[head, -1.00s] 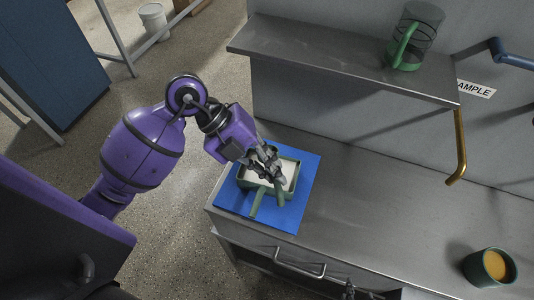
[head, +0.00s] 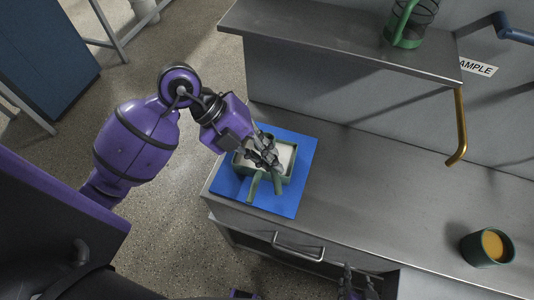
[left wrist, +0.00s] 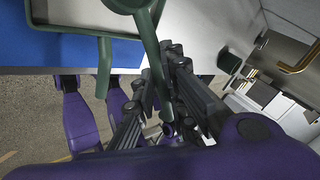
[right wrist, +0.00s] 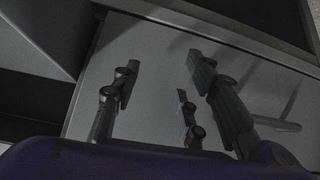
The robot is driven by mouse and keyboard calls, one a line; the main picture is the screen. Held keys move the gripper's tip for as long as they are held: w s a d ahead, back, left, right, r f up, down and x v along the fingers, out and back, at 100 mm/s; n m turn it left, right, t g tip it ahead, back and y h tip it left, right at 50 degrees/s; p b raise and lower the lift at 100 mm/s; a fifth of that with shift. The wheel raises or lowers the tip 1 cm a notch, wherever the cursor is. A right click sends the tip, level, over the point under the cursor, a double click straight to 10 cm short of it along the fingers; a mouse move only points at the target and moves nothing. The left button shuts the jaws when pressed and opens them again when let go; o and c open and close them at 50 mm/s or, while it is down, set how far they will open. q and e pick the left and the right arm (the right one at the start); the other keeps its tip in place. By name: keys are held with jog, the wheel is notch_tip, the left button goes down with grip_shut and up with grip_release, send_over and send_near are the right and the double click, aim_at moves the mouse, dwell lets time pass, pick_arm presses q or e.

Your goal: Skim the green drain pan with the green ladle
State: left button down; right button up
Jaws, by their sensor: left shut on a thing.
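The green drain pan (head: 292,163) with pale contents sits on a blue mat (head: 302,190) at the counter's left end. Its rim (left wrist: 68,31) and green handle (left wrist: 104,68) show at the upper left of the left wrist view. My left gripper (head: 268,160) is over the pan, shut on the green ladle (left wrist: 153,50) by its handle. The ladle's round head is cut off by the top of that view; in the head view my fingers partly hide the ladle. My right gripper (head: 358,280) is low in front of the counter; its fingers (right wrist: 165,90) are apart and empty.
A green mug (head: 487,248) of orange liquid stands at the counter's right. A shelf (head: 330,45) above carries a green-handled wire container (head: 410,22). A gold bar (head: 459,125) hangs below the shelf. The middle of the counter is clear. A drawer handle (head: 297,247) juts out in front.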

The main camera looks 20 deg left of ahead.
pick_arm(q)
jog(key=shift+f+b, duration=0.3)
jog(key=shift+f, duration=0.75)
jog(key=shift+f, duration=0.2)
dwell(0.7)
jog(key=shift+f, duration=0.25)
dwell(0.5)
dwell(0.5)
jog(key=shift+f+p, duration=0.15)
jog(key=shift+p, duration=0.15)
dwell(0.5)
dwell(0.3)
